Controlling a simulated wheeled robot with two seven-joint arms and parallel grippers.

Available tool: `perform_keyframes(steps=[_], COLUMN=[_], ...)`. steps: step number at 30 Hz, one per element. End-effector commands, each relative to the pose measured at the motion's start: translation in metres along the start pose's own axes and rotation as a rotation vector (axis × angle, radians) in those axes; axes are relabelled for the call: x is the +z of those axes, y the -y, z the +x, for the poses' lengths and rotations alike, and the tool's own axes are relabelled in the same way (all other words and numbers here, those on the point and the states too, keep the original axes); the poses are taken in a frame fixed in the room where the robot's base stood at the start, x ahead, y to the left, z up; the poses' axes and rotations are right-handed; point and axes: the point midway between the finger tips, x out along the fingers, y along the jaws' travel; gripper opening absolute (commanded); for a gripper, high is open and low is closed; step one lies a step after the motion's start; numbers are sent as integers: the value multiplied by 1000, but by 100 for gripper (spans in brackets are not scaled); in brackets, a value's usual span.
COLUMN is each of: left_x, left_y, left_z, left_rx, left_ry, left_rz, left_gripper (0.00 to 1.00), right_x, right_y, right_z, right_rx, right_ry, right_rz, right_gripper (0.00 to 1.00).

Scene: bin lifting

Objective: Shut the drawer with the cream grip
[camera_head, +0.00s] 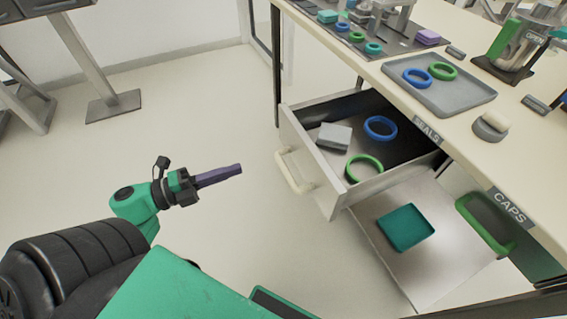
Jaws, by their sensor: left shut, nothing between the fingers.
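The drawer with the cream grip (291,171) is pulled out from under the bench; its front panel (312,167) faces left. Inside it lie a blue ring (380,128), a green ring (364,168) and a light grey block (334,136). My left gripper (238,169) is shut and empty, its purple fingers pointing right, in the air left of the cream grip and apart from it. My right gripper is not in view.
Below and right of the drawer, a second surface is out, holding a teal tray (405,228); a green handle (484,222) shows beside it. The bench top (350,52) carries a grey tray (440,95) with rings. Clear floor lies left of the drawer.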

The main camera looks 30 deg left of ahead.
Motion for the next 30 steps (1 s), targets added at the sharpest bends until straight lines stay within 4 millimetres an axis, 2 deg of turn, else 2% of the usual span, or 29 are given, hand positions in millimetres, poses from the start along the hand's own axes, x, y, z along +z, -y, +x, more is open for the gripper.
perform_keyframes(steps=[15, 18, 23, 30], left_x=[2, 2, 2, 2], left_y=[5, 4, 3, 3], left_z=[106, 122, 133, 134], left_rx=[-7, -6, -5, -4], left_ry=[5, 5, 6, 6], left_rz=[-4, -6, -7, -7], left_gripper=[0, 0, 0, 0], right_x=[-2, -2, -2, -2], right_y=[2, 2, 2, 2], right_z=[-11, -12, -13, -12], right_rx=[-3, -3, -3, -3], right_ry=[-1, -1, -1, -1], right_rz=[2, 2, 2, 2], right_gripper=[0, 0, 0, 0])
